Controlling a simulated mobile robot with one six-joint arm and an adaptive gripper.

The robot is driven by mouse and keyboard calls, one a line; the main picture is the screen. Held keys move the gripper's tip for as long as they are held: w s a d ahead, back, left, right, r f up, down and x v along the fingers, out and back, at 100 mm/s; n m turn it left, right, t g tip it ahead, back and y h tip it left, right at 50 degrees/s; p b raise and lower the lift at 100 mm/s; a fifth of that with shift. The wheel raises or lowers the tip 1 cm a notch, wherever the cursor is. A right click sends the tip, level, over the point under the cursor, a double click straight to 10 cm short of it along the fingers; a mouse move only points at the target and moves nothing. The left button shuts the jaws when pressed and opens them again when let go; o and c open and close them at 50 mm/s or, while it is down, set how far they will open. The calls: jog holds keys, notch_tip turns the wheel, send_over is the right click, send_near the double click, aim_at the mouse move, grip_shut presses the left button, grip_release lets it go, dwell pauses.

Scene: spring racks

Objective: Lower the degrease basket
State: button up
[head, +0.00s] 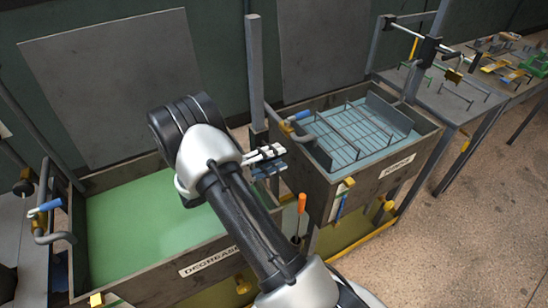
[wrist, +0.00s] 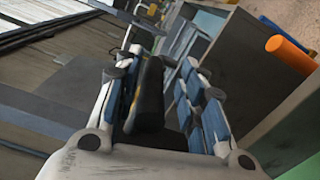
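The degrease tank (head: 208,262) holds green liquid and fills the left front of the head view. No basket shows in its visible part; my arm hides its right side. A bent grey lever with a blue grip (head: 48,207) is at its left end. My gripper (head: 268,158) is above the gap between the two tanks, its fingers apart. In the wrist view my gripper (wrist: 157,70) has a dark bar (wrist: 150,95) between its blue-padded fingers; I cannot tell whether they touch it.
The second tank (head: 345,190), right of my gripper, holds a wire basket (head: 350,135) and has a blue-gripped lever (head: 299,116). A grey post (head: 255,70) stands behind. An orange handle (head: 302,203) sticks up in the gap. Open floor (head: 480,220) is at right.

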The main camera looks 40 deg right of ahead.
jog(key=shift+r, duration=0.1)
jog(key=shift+w+a, duration=0.15)
jog(key=v, duration=1.1)
jog(key=shift+a, duration=0.3)
